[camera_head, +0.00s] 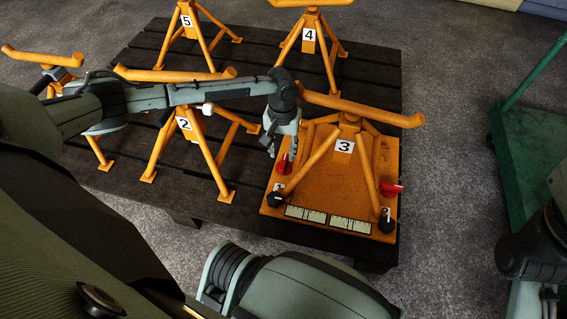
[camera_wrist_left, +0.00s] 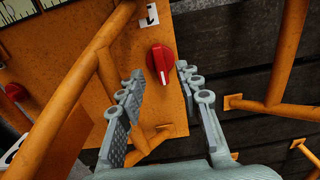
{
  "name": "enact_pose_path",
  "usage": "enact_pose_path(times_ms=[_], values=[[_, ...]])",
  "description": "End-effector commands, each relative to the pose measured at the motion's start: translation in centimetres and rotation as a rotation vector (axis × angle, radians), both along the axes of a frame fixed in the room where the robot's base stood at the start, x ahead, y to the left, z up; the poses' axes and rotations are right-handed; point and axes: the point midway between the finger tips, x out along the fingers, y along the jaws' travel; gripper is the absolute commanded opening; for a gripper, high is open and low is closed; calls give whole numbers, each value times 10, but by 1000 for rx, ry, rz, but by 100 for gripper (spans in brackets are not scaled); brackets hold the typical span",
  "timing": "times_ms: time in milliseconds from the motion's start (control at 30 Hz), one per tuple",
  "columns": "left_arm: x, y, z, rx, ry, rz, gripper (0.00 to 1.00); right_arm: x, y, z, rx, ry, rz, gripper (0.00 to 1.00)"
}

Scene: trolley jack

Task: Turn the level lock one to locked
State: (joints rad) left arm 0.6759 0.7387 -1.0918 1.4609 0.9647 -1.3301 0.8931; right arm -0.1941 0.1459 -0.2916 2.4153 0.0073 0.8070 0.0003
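A red knob (camera_head: 283,165) sits at the left edge of the orange base (camera_head: 325,190) of the stand marked 3. In the left wrist view this red knob (camera_wrist_left: 161,62) has a white line running nearly vertically, beside a small white label (camera_wrist_left: 149,16) that appears to read 1. My left gripper (camera_head: 285,148) is open over the knob. In the left wrist view its fingers (camera_wrist_left: 158,84) are apart, with the knob between and beyond their tips; I see no contact. My right gripper (camera_head: 549,297) is partly cut off at the lower right.
A second red knob (camera_head: 391,189) is on the base's right side. Black knobs (camera_head: 275,199) and (camera_head: 387,222) sit at its front corners. Orange stand legs (camera_wrist_left: 110,70) rise close to my left fingers. Other stands (camera_head: 185,125) share the dark slatted platform (camera_head: 370,80). A green trolley (camera_head: 535,135) stands right.

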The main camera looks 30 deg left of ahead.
Motion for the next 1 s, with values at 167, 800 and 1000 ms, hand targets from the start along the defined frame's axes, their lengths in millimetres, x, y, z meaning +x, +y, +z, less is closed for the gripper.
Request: enact_pose_path(times_ms=[167,800,1000], values=[[0,0,-37,1,0,0,34,1,3,-2,-24,-33,-1,34],[0,0,-58,0,-2,-2,25,2,4,2,-41,-56,-5,34],[0,0,-58,0,-2,-2,0,2,4,2,-41,-56,-5,34]])
